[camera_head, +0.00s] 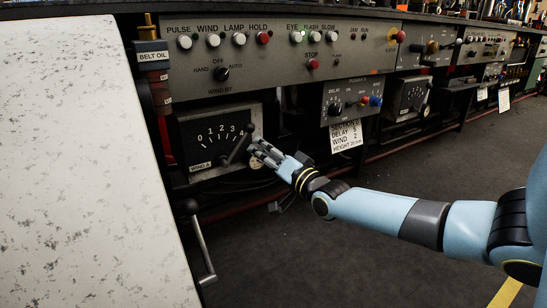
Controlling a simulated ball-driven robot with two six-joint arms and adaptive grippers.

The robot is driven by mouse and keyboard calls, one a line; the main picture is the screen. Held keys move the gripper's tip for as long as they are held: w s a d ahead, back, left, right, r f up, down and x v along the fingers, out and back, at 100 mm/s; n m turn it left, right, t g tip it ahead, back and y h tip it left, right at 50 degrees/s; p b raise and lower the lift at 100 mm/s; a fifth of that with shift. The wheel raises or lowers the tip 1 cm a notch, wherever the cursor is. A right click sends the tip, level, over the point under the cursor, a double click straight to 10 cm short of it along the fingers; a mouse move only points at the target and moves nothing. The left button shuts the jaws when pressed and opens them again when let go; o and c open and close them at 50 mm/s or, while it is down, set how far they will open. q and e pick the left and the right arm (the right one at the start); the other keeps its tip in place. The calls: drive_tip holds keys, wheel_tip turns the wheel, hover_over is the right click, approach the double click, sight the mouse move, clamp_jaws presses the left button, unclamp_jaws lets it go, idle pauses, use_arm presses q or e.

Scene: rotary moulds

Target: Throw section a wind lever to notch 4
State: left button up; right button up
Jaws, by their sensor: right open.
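The section A wind lever is a dark lever (238,147) on a black dial plate (205,148) marked 0 to 4, labelled WIND A, in the camera_head view left of centre. The lever slants up to the right, its round black knob close to the 3 and 4 marks. I cannot tell exactly which notch it stands at. My right gripper (257,152) is open just right of the knob, its fingers pointing left at the lever. I cannot tell whether they touch it. My left gripper is not in view.
A grey panel (290,75) with buttons and a HAND/OFF/AUTO knob (221,73) overhangs the dial. A white speckled slab (80,170) fills the left side. A metal crank handle (202,245) stands below the dial. A paper note (345,136) hangs to the right. The dark floor is clear.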

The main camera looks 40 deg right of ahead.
drive_tip(key=shift+s+a+f, duration=0.1)
drive_tip(key=shift+s+f, duration=0.1)
drive_tip(key=shift+s, duration=1.5)
